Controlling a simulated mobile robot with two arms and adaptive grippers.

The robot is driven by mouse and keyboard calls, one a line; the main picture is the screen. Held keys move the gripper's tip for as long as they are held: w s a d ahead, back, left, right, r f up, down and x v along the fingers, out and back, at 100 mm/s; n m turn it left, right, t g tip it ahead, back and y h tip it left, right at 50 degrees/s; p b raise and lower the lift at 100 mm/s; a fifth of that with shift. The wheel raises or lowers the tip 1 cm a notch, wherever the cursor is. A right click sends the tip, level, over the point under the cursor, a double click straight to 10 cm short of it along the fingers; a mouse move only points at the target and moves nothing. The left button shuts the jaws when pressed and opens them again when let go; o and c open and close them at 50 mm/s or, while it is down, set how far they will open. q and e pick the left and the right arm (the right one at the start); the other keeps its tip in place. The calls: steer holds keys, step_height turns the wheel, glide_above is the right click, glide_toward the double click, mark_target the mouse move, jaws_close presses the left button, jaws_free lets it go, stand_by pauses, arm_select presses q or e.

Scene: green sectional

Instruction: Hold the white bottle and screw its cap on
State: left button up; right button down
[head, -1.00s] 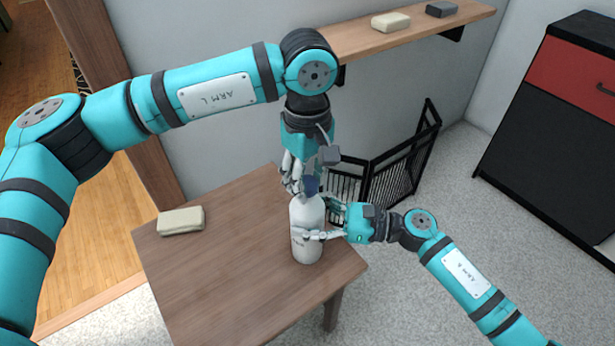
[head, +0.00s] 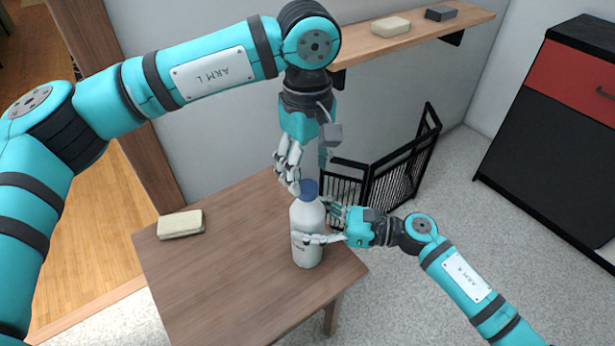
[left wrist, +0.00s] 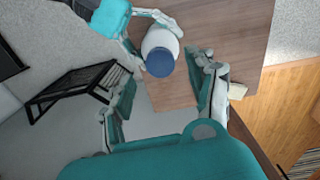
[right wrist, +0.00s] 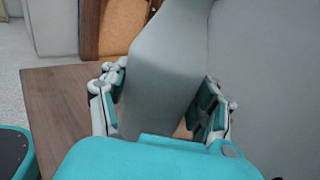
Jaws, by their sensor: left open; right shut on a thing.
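The white bottle (head: 307,224) stands upright on the wooden table, near its right edge. Its blue cap (head: 309,188) sits on top of the neck; it also shows in the left wrist view (left wrist: 160,63). I cannot tell how tight the cap is. My right gripper (head: 326,228) is shut on the bottle's body from the right; the bottle fills the space between its fingers in the right wrist view (right wrist: 165,90). My left gripper (head: 291,178) points down just above and left of the cap. Its fingers are spread and apart from the cap.
A pale block (head: 180,223) lies on the table's (head: 220,270) left side, and the table's middle is clear. A black folding gate (head: 385,170) stands behind. A wall shelf (head: 425,38) with a cream block (head: 391,26) and a dark block (head: 441,13) is above.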

arm_select(q)
steer(key=shift+r, duration=0.25)
steer(key=shift+c, duration=0.2)
steer(key=n, duration=0.2)
steer(key=r+n, duration=0.1)
steer(key=n, duration=0.1)
steer(key=shift+d+n, duration=0.1)
steer(key=shift+n, duration=0.2)
steer(key=n, duration=0.2)
steer(key=r+n, duration=0.1)
steer(key=n, duration=0.1)
steer(key=shift+n, duration=0.3)
steer(key=n, duration=0.4)
steer(key=shift+r, duration=0.4)
steer(key=n, duration=0.4)
steer(key=shift+r, duration=0.3)
